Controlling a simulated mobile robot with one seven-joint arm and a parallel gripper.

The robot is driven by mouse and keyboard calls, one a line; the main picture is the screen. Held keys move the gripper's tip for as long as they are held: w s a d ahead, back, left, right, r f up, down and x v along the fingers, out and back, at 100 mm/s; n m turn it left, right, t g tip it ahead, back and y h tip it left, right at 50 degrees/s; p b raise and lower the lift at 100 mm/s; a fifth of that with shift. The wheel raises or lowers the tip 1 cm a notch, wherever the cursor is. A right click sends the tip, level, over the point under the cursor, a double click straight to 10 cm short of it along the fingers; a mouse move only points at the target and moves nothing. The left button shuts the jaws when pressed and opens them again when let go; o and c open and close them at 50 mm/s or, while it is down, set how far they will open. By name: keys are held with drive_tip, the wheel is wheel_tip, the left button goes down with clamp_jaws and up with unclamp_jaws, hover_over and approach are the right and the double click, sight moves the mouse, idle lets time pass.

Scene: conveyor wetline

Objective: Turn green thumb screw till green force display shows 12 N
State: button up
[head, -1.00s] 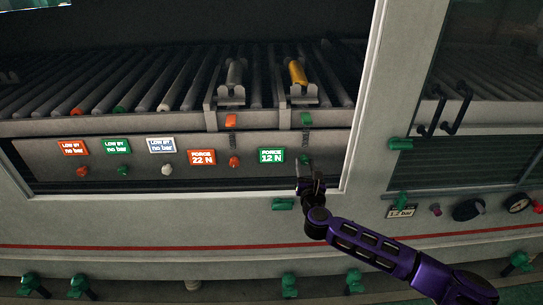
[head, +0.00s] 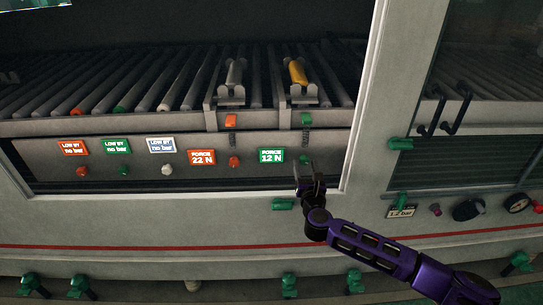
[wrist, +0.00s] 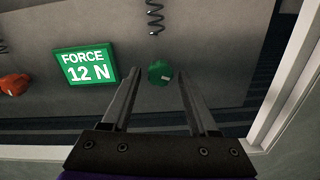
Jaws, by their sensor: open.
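The green thumb screw (wrist: 160,73) is a round green knob with a pale mark on the panel, under a dark coil spring. In the head view the screw (head: 304,158) shows just above my gripper (head: 310,178). The green force display (head: 271,155) is left of it and reads 12 N; the same display in the wrist view (wrist: 85,65) also reads 12 N. My gripper (wrist: 162,84) is open and empty. Its two fingers point at the screw, which sits at or just beyond the fingertips, not clasped.
An orange force display (head: 201,157) reads 22 N, with an orange thumb screw (head: 234,161) beside it. Three other label plates with knobs sit further left. The white window frame (head: 362,100) rises close on the right of my gripper.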

drive_tip(key=s, duration=0.5)
drive_tip(key=shift+s, duration=0.3)
